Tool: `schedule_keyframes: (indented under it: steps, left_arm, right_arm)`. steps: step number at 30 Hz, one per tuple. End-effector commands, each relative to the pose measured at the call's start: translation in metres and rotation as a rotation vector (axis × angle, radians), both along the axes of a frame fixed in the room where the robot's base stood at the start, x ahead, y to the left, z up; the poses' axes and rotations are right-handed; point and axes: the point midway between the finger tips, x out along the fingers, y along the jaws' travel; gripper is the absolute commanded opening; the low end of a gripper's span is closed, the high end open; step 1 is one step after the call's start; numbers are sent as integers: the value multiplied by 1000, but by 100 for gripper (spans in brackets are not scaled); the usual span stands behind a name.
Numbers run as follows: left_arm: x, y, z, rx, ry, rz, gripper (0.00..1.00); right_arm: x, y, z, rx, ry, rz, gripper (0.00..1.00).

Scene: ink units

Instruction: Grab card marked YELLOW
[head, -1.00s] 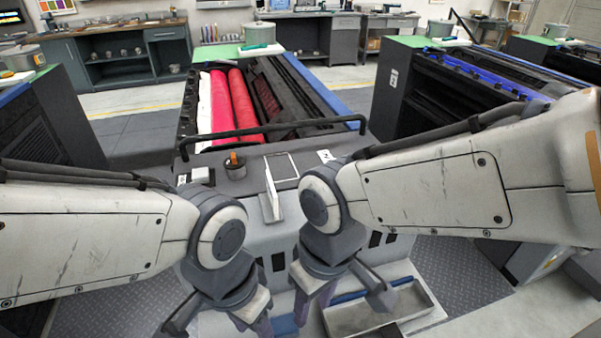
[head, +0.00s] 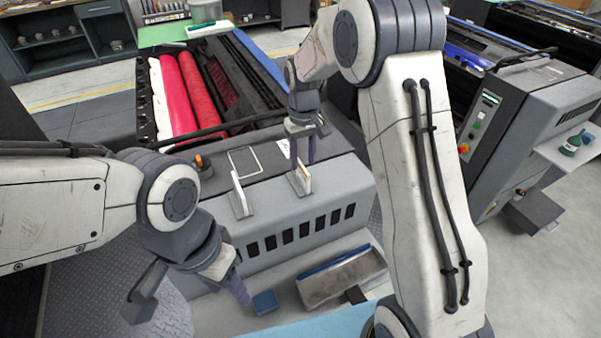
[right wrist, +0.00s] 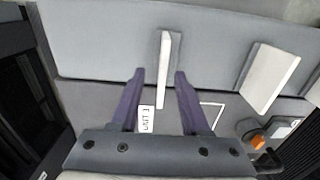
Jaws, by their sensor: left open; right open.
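Two thin white cards stand upright in holders on the front ledge of the press. The left card (head: 239,193) shows a white face in the head view. The right card (head: 305,182) has a thin orange-brown strip at its edge. No wording on either card is readable. My right gripper (head: 303,160) is open, pointing down over the right card. In the right wrist view its fingers (right wrist: 160,76) lie on either side of the card's edge (right wrist: 164,65), apart from it; the other card (right wrist: 269,78) stands to the right. My left gripper (head: 242,292) is open, low at the front left, away from both cards.
The press (head: 260,235) carries red rollers (head: 190,95) and a black bar behind the ledge. A grey tray (head: 343,280) lies below in front. Another press (head: 515,120) stands right.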

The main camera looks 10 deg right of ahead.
Motion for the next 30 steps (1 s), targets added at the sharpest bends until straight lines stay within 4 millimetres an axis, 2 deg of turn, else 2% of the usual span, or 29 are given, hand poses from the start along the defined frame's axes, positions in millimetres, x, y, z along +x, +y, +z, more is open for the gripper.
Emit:
schedule_keyframes:
  steps: [5,9,12,16,21,22,25,26,30]
  left_arm:
    - [0,0,11,0,0,0,50]
    - [0,0,25,0,0,-1,50]
    - [0,0,27,0,0,-2,50]
    - [0,0,28,0,0,-2,50]
    - [0,0,27,0,0,-2,50]
    - [0,0,27,0,0,-2,50]
    - [0,0,27,0,0,-2,50]
    - [0,0,27,0,0,-2,50]
    - [0,0,27,0,0,-2,50]
  right_arm:
    - [1,2,-13,0,4,0,46]
    - [4,5,-33,0,5,0,46]
    - [4,5,-48,0,4,0,46]
    - [4,5,-56,0,1,0,46]
    - [5,5,-56,0,0,0,46]
    - [5,5,-56,0,-1,0,42]
    - [5,5,-56,0,-1,0,4]
    - [5,5,-56,0,-1,0,0]
    - [5,5,-55,0,-1,0,0]
